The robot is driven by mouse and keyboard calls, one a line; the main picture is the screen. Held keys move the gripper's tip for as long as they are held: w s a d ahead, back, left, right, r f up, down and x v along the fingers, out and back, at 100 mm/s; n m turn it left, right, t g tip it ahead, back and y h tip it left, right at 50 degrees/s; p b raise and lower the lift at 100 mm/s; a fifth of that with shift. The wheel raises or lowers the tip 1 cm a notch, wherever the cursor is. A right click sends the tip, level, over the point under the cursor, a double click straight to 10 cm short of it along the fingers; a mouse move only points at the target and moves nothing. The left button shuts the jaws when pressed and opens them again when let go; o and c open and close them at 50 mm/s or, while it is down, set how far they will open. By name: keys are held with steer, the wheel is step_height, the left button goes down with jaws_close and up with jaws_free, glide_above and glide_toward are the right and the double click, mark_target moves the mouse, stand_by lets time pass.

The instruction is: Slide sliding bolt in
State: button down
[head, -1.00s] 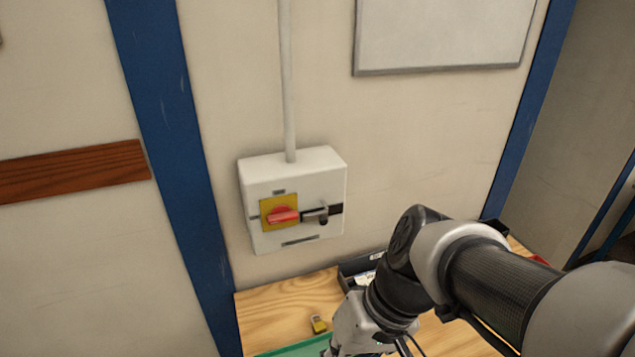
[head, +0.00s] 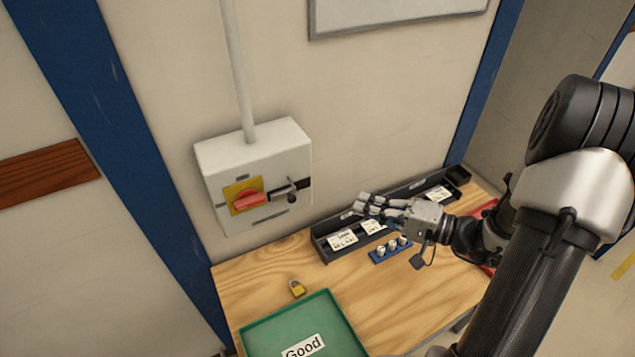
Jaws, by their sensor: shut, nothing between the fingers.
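The sliding bolt (head: 287,190) is a grey metal bolt with a dark knob, on the front of a white switch box (head: 262,150) on the wall. It lies on a dark strip just right of a red rotary handle (head: 248,201) on a yellow plate (head: 233,188). At this size I cannot tell whether the bolt touches the handle. My gripper (head: 360,201) is shut and empty, to the right of the box and apart from the bolt. Its fingers point left, over the dark tray on the bench.
A dark tray (head: 322,243) with labelled compartments runs along the wall. A blue block (head: 378,257) with several small pale pegs stands before it. A brass padlock (head: 297,288) and a green tray (head: 262,335) marked "Good" lie on the wooden bench (head: 240,285). A grey conduit (head: 236,70) rises from the box.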

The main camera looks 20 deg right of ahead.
steer(key=shift+w+d+f, duration=0.1)
steer(key=shift+w+d, duration=0.05)
steer(key=shift+d, duration=0.3)
steer(key=shift+a, duration=0.1)
glide_toward(296, 190)
steer(key=w, duration=0.4)
steer(key=a, duration=0.1)
steer(key=a+f+p, duration=0.1)
steer(key=a, duration=0.1)
steer(key=shift+a, duration=0.2)
steer(key=shift+s+a, duration=0.1)
